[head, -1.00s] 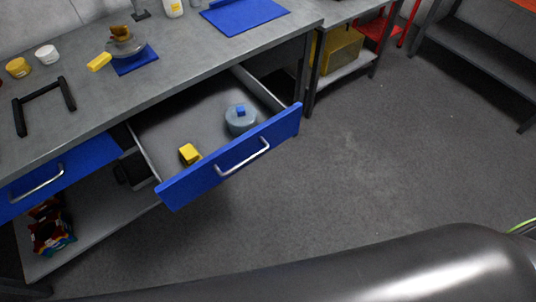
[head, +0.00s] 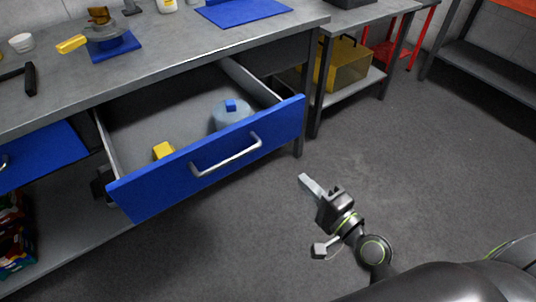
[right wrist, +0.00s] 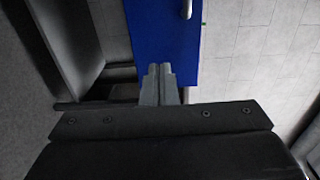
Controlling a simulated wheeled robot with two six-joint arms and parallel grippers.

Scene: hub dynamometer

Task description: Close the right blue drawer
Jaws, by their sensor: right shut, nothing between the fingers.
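The right blue drawer (head: 215,160) is pulled out from under the workbench, with a silver bar handle (head: 228,158) on its front. Inside lie a yellow block (head: 163,150) and a translucent bluish round container with a blue knob (head: 231,112). My right gripper (head: 306,181) is shut and empty, in front of the drawer and to the right of its handle, apart from it. In the right wrist view the shut fingers (right wrist: 158,84) point toward the blue drawer front (right wrist: 163,40). My left gripper is not in view.
Another blue drawer (head: 40,155) at the left looks closed. The bench top (head: 190,45) holds a blue mat (head: 243,12) and a scale-like device on a blue pad. A table with a yellow bin (head: 342,65) stands right of the drawer. The floor in front is clear.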

